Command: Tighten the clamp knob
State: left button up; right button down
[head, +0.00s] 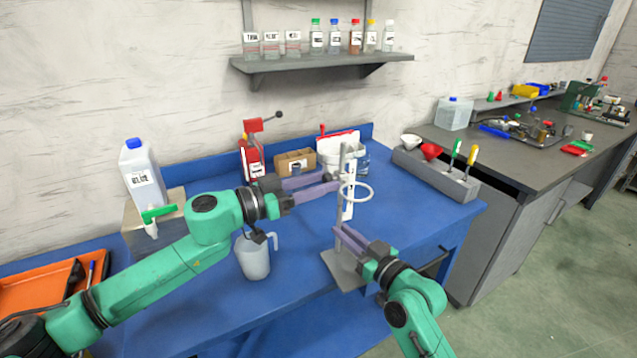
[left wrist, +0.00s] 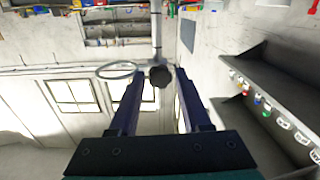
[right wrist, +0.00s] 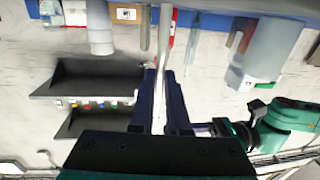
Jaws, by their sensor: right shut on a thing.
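The ring stand has a grey base (head: 343,270), an upright rod (head: 343,160) and a ring (head: 357,192) partway up; the ring also shows in the left wrist view (left wrist: 117,69). A dark round clamp knob (left wrist: 160,76) sits beside the rod. My left gripper (head: 334,181) is open at the height of the ring. In the left wrist view the knob shows between its fingertips, with gaps at both sides. My right gripper (head: 338,234) is shut on the stand's rod, low above the base; the rod runs between its fingers in the right wrist view (right wrist: 160,75).
A translucent jug (head: 253,258) stands on the blue bench left of the stand. A labelled bottle (head: 142,175), a cardboard box (head: 295,162) and a white tub (head: 340,155) stand behind. A grey tool holder (head: 440,175) is at right. A bottle shelf (head: 320,61) hangs above.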

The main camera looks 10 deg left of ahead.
pick_arm(q)
grip_shut()
jog(key=shift+m, duration=0.4)
jog(key=m, duration=0.4)
jog(key=shift+m, duration=0.3)
jog(key=m+h, duration=0.1)
jog(key=m, duration=0.4)
jog(key=shift+f+m, duration=0.1)
jog(key=shift+m, duration=0.3)
jog(key=m, duration=0.4)
jog(key=shift+w+a+h, duration=0.1)
jog(key=shift+h, duration=0.2)
jog(key=m+g, duration=0.1)
jog(key=m, duration=0.9)
jog(key=shift+m+g+h, duration=0.3)
